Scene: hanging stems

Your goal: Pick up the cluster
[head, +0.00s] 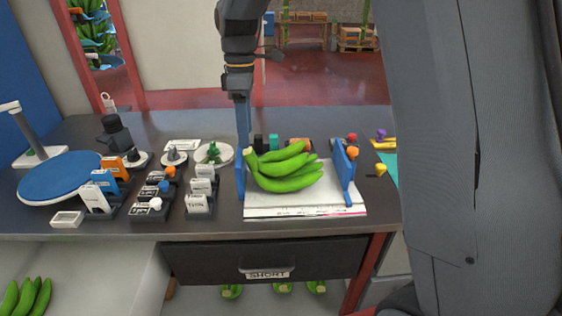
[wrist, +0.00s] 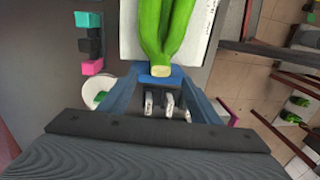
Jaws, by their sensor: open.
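The cluster is a bunch of green bananas (head: 285,172) lying on a white board between two blue uprights. Its cut crown points left in the head view. My gripper (head: 243,143) hangs down from above at the crown end, with blue fingers. In the wrist view the cluster (wrist: 163,30) comes down from the top edge, and its pale crown lies near the fingertips of my gripper (wrist: 160,82). The fingers are apart, one on each side of the crown in that picture. I cannot tell whether they are level with it or above it.
The white board (head: 305,207) sits near the bench's front edge, with a blue upright (head: 344,172) on its right. Several label holders (head: 200,190) and a blue round plate (head: 62,178) stand to the left. A drawer (head: 265,258) marked "SHORT" is below.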

